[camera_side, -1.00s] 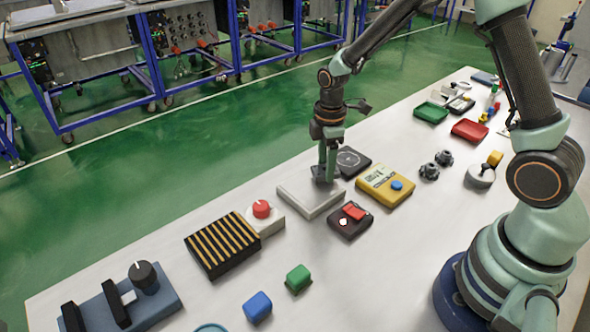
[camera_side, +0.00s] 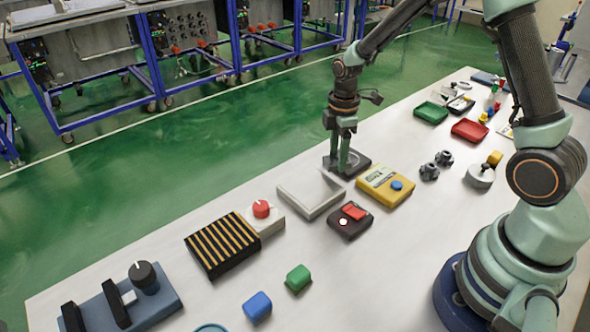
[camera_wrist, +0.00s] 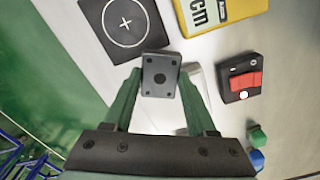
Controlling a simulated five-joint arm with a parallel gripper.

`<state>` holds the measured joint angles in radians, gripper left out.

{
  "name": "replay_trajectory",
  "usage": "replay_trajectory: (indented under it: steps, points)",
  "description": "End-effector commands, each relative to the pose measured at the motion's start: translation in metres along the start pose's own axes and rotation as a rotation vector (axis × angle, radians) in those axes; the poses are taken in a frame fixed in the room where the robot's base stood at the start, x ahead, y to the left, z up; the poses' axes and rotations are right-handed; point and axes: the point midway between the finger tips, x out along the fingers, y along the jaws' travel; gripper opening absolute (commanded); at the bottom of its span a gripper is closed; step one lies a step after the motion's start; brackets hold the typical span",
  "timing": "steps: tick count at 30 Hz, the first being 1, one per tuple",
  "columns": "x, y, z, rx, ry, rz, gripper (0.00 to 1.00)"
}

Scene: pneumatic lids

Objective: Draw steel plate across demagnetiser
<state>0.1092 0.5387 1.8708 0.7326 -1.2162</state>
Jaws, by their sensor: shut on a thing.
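My gripper (camera_side: 342,168) is shut on the steel plate (camera_wrist: 160,76), a small dark grey rectangle with a central hole and smaller corner holes. The wrist view shows the plate between both fingertips. In the side view, the fingers stand at the near edge of a flat black pad (camera_side: 362,162); they mostly hide the plate there. The pad also shows in the wrist view (camera_wrist: 110,37), with a white circle and cross. A black ribbed block with brass stripes (camera_side: 222,246) stands further left. No label shows which one is the demagnetiser.
A yellow meter (camera_side: 385,185) and a black switch box with a red rocker (camera_side: 350,220) are close on the right and front. A red-knobbed box (camera_side: 264,213) adjoins the striped block.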

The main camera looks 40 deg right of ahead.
Motion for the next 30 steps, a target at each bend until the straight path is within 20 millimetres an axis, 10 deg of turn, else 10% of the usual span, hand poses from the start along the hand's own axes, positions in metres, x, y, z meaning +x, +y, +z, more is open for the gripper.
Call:
replay_trajectory:
  steps: [30]
  points:
    - [-0.044,0.004,0.006,0.000,0.001,0.003,0.00]
